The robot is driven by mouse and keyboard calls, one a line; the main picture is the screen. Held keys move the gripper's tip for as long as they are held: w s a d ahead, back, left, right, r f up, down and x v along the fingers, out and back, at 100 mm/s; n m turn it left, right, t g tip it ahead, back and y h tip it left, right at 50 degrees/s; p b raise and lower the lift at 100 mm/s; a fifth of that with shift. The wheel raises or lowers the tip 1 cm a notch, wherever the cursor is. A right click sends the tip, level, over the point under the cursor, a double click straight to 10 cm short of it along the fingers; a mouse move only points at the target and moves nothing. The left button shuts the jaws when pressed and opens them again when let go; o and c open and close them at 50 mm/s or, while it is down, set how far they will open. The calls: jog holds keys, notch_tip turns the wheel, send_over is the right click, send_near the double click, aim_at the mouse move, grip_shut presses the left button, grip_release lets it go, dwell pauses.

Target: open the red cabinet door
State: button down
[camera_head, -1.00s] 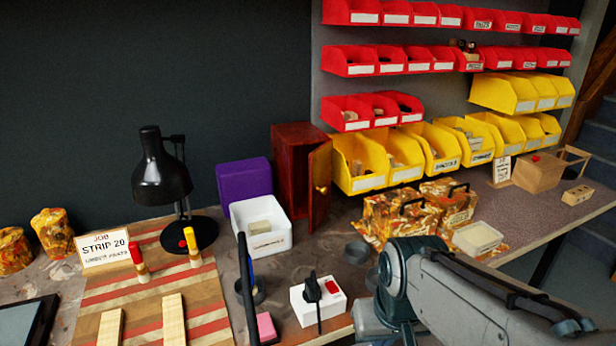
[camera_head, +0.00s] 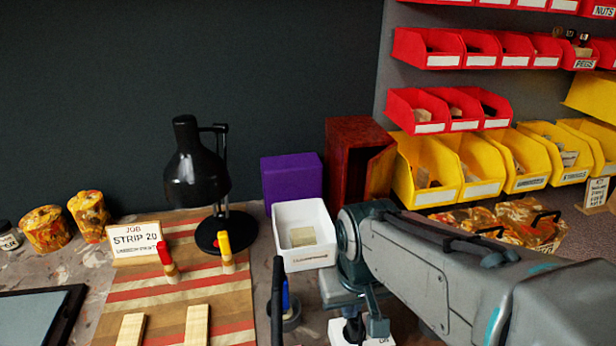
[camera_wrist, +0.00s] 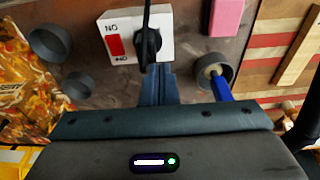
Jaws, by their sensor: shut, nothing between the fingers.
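The red cabinet (camera_head: 350,140) stands at the back against the dark wall, between the purple box and the yellow bins. The cabinet is not in the wrist view.
A white tray (camera_head: 304,254) and a purple box (camera_head: 292,182) stand left of the cabinet. Yellow bins (camera_head: 427,170) crowd its right. A black lamp (camera_head: 195,180) stands further left. A cup with a blue-handled tool (camera_wrist: 222,88) is close to my fingers.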

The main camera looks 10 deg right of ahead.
jog(key=w+d+g+h+p, duration=0.2)
jog(key=w+d+g+h, duration=0.1)
jog(key=w+d+h, duration=0.15)
jog(key=n+t+h+p, duration=0.3)
jog(key=n+t+h, duration=0.2)
jog(key=t+h, duration=0.55)
send_near(383, 200)
jog(key=w+a+f+g+h, duration=0.1)
jog(key=w+a+g, duration=0.1)
jog(key=w+a, duration=0.6)
jog(key=x, duration=0.3)
jog(key=p+x, duration=0.1)
jog(key=x, duration=0.4)
jog(key=shift+s+d+p, duration=0.15)
jog(key=shift+d+p, duration=0.2)
jog(key=shift+d, duration=0.15)
jog(key=s+d, duration=0.2)
jog(key=s, duration=0.1)
jog(key=shift+s+f+p, duration=0.1)
jog(key=shift+p, duration=0.3)
jog(key=shift+d+f, duration=0.1)
jog(key=shift+d, duration=0.05)
